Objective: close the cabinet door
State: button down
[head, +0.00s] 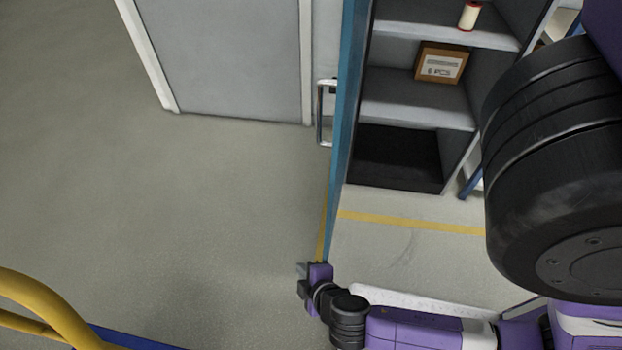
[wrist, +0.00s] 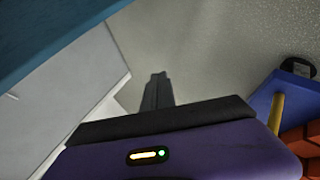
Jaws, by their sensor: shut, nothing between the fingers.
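The cabinet (head: 418,115) stands open at the top right of the head view, with its shelves showing. Its blue door (head: 345,105) is swung outward and seen nearly edge-on, with a metal handle (head: 323,115) on its left face. My gripper (head: 301,281) is shut and empty, by the near lower end of the door in the picture. I cannot tell whether it touches the door. In the wrist view, my shut fingers (wrist: 157,90) point over the floor, and the blue door (wrist: 45,35) fills the top left corner.
A grey room door (head: 228,55) is at the back. A blue cart with a yellow rail (head: 45,305) is at the lower left. The floor (head: 200,190) left of the cabinet door is clear.

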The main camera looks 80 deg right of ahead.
jog(key=w+d+r+m+g+h+b, duration=0.2)
jog(key=w+d+g+h, duration=0.3)
jog(key=d, duration=0.5)
notch_tip(320, 180, up, 9)
jog(key=w+d+m+g+h, duration=0.1)
jog(key=d+m+g+h, duration=0.25)
jog(key=g+h, duration=0.2)
jog(key=s+d, duration=0.6)
jog(key=d, duration=0.3)
jog(key=shift+r+m+p, duration=0.25)
jog(key=shift+m+p, duration=0.05)
jog(key=shift+m, duration=0.05)
jog(key=shift+h, duration=0.25)
